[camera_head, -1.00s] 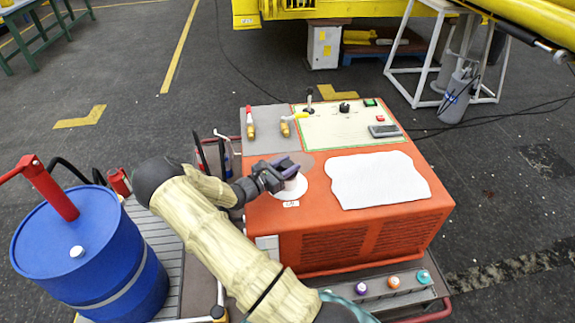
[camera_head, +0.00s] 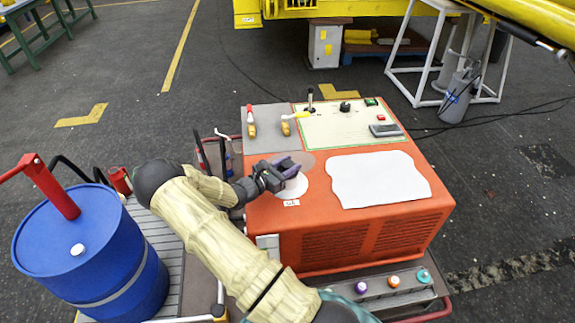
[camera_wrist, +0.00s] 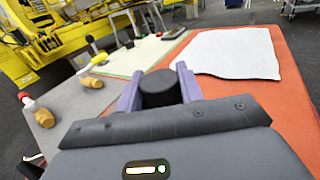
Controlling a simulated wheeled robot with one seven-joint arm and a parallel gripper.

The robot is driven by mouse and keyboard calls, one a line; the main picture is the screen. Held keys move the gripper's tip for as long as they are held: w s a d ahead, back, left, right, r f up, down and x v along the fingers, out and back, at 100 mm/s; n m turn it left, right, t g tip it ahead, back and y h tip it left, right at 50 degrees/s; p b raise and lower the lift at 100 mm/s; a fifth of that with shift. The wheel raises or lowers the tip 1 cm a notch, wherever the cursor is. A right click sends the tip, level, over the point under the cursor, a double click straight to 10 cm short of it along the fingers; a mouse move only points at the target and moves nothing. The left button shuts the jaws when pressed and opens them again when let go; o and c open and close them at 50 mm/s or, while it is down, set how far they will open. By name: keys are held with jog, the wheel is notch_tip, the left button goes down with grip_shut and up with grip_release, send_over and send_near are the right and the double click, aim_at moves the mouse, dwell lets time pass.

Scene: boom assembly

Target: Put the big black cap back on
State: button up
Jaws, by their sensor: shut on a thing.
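The big black cap (camera_wrist: 160,88) sits between the two purple fingers of my gripper (camera_wrist: 159,90) in the wrist view, and they are shut on it. In the head view, my gripper (camera_head: 285,168) is over the white round patch (camera_head: 294,188) on the left part of the orange machine's top (camera_head: 335,222). The cap itself is mostly hidden by my gripper there. What lies under the cap is hidden, and I cannot tell whether the cap touches the machine.
A white sheet (camera_head: 377,179) lies on the machine's top at the right. A control panel (camera_head: 350,125) with levers and knobs is at the back. A blue drum (camera_head: 90,250) stands at left. Small coloured caps (camera_head: 393,281) line the front ledge.

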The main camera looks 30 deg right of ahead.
jog(key=shift+f, duration=0.45)
jog(key=o, duration=0.8)
jog(key=shift+s+a+p, duration=0.2)
jog(key=shift+a+p, duration=0.05)
jog(key=shift+a, duration=1.6)
jog(key=shift+s+a+p, duration=0.15)
jog(key=shift+a+p, duration=0.15)
jog(key=shift+a, duration=1.5)
jog(key=shift+s+a+p, duration=0.2)
jog(key=shift+a+p, duration=0.05)
jog(key=shift+a, duration=1.6)
jog(key=shift+r, duration=0.1)
